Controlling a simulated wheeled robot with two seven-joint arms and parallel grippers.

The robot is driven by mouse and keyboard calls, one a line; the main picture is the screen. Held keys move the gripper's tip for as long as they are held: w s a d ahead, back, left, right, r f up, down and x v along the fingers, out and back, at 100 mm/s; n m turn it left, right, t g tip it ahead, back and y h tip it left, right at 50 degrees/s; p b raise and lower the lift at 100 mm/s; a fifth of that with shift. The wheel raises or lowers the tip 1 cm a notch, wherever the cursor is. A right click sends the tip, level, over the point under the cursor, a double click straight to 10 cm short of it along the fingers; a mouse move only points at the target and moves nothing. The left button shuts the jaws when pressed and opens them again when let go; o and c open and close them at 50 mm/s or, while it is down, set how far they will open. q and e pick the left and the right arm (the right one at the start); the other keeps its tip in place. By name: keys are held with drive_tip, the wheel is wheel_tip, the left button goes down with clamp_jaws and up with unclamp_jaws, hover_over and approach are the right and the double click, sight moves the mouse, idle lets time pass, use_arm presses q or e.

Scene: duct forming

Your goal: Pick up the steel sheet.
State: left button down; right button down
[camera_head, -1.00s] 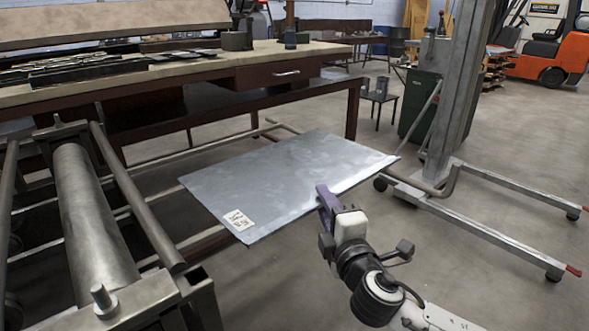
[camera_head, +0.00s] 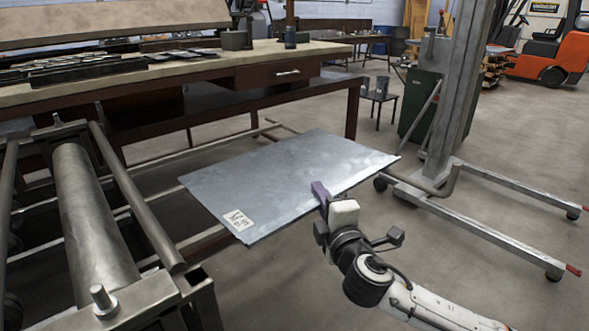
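The steel sheet (camera_head: 285,175) is a flat grey rectangle with a white printed label at its near left corner. It lies level on a low support, between the roller frame and the lift. My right gripper (camera_head: 321,192) is at the sheet's near edge, a little right of the label. Its purple fingers reach or overlap the edge in the picture. I cannot tell whether they are around the sheet or apart from it, as the wrist hides the gap. My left gripper is not in view.
A roller frame (camera_head: 92,215) with a thick steel roller stands at the left. A workbench (camera_head: 330,50) runs behind the sheet. A grey lift (camera_head: 455,95) with long floor legs stands at the right. The floor at the lower right is open.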

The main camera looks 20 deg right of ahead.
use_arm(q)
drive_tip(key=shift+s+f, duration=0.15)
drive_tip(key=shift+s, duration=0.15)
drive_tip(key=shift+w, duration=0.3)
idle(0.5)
